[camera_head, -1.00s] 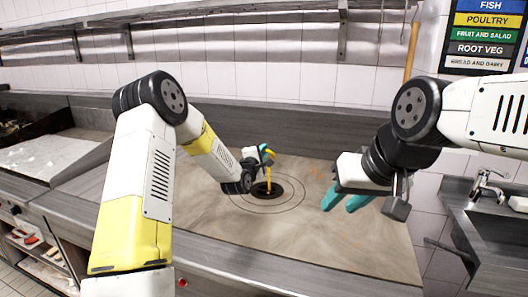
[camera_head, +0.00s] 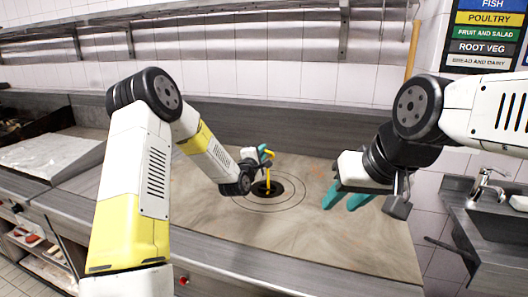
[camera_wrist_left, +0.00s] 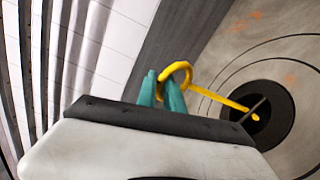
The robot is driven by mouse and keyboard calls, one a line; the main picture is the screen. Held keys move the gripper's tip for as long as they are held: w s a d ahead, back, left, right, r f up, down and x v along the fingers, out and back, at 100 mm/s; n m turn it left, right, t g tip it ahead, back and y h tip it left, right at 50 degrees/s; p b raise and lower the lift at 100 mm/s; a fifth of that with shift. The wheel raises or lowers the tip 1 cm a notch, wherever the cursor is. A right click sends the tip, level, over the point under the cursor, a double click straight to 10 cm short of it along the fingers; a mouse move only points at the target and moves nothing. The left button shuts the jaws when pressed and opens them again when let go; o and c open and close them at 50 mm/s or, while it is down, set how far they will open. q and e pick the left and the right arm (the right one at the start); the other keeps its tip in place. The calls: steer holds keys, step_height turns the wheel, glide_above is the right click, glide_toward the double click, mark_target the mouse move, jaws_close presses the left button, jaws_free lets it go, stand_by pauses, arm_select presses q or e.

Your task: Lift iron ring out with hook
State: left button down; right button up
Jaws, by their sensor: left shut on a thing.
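My left gripper (camera_head: 264,153) is shut on the yellow hook (camera_head: 268,174) above the round stove plate. In the left wrist view, teal fingertips (camera_wrist_left: 164,92) grip the hook near its curled top (camera_wrist_left: 178,70). My right gripper (camera_head: 346,199) is open and empty, right of the rings.
The brownish stove top (camera_head: 340,240) is clear around the rings. A sink with a tap (camera_head: 487,182) is at the right. A wall shelf (camera_head: 230,10) runs along the back above a tiled wall. A flat griddle (camera_head: 50,160) lies at the left.

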arm_select(q)
steer(key=shift+s+a, duration=0.1)
steer(key=shift+s, duration=0.25)
stand_by(0.4)
steer(key=shift+r, duration=0.1)
step_height(320, 180, up, 9)
steer(key=shift+f, duration=0.2)
stand_by(1.6)
stand_by(0.9)
